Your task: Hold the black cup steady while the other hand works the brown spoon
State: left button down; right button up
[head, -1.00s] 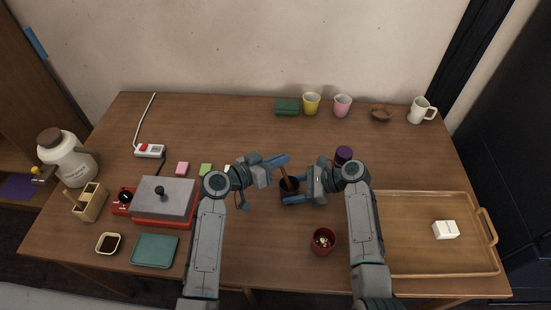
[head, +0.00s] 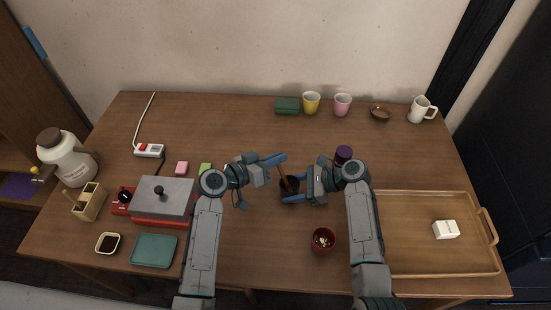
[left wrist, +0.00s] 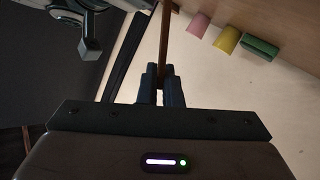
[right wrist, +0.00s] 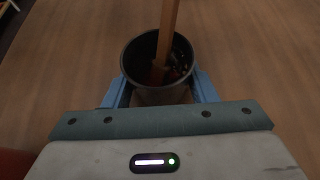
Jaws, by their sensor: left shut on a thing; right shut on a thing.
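The black cup (head: 289,193) stands upright at the middle of the table. My right gripper (head: 293,190) is shut on it, with a blue finger on each side of the cup in the right wrist view (right wrist: 164,90). The brown spoon (right wrist: 169,32) stands tilted inside the cup, its lower end among dark contents. My left gripper (head: 282,160) is above the cup and shut on the spoon's upper handle. In the left wrist view the spoon (left wrist: 165,40) runs up from between the fingertips (left wrist: 161,75).
A red cup (head: 322,241) with small contents stands in front of the right arm. A purple-lidded jar (head: 343,155) is close behind the right gripper. A wooden tray (head: 405,262) lies at right, a grey-topped red device (head: 164,200) at left.

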pick_arm(q)
notch_tip(320, 180, up, 6)
jog(key=w+a, duration=0.1)
jog(key=a, duration=0.1)
jog(key=shift+w+a+r, duration=0.15)
jog(key=shift+a+r, duration=0.05)
dwell(0.5)
dwell(0.7)
jog(key=shift+r, duration=2.5)
pick_arm(e)
jog(key=o, duration=0.8)
jog(key=shift+o, duration=0.2)
